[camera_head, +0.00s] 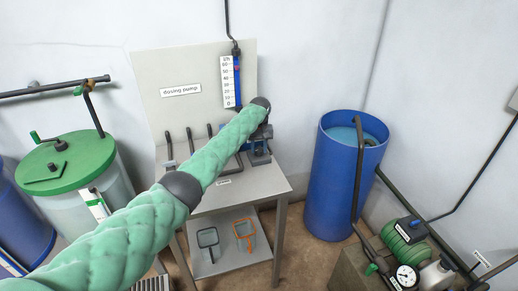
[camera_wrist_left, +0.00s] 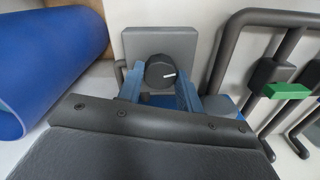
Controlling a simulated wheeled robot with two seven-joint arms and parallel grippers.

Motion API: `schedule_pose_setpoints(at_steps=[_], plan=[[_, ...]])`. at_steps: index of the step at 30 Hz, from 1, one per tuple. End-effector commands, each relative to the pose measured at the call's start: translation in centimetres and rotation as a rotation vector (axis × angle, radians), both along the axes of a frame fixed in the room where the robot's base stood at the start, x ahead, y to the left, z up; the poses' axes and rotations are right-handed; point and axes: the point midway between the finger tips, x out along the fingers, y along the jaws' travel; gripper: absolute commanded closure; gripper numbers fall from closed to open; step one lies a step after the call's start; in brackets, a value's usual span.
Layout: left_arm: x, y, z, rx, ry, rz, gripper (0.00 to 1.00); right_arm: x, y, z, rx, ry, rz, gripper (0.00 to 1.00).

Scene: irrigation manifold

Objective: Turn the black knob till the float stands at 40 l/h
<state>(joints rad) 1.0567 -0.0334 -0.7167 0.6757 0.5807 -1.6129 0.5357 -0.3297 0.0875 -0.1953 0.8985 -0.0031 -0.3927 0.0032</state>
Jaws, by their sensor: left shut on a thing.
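The black knob (camera_wrist_left: 159,72) with a white pointer mark sits on a grey block (camera_wrist_left: 184,45) in the left wrist view. The mark points right and slightly up. My left gripper (camera_wrist_left: 160,84) has its blue fingers on either side of the knob and is shut on it. In the head view my left arm hides the knob, and the gripper (camera_head: 260,150) shows only partly at the bench. The flow meter (camera_head: 237,82) stands upright above, with a white l/h scale (camera_head: 227,82). A small reddish float (camera_head: 237,68) appears high in its blue tube, roughly between 50 and 60. My right gripper is not in view.
A dosing pump panel (camera_head: 180,65) stands behind a grey bench (camera_head: 270,183). Several dark pipe handles (camera_head: 169,145) rise left of my arm. A blue barrel (camera_head: 335,190) stands right. A green-lidded tank (camera_head: 65,160) stands left.

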Motion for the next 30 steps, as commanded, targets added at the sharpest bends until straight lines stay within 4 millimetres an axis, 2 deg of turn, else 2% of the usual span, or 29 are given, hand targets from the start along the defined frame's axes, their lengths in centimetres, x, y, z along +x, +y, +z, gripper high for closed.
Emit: schedule_pose_setpoints(at_steps=[3,21,30], plan=[[0.0,-0.1,0.0,-0.001,-0.001,-0.103,0.87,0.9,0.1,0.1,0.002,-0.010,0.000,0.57],[0.0,0.0,0.0,-0.001,-0.001,-0.665,0.87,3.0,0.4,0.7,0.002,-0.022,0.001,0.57],[0.0,0.0,0.0,0.000,-0.002,-0.876,0.87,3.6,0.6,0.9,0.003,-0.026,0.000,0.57]])
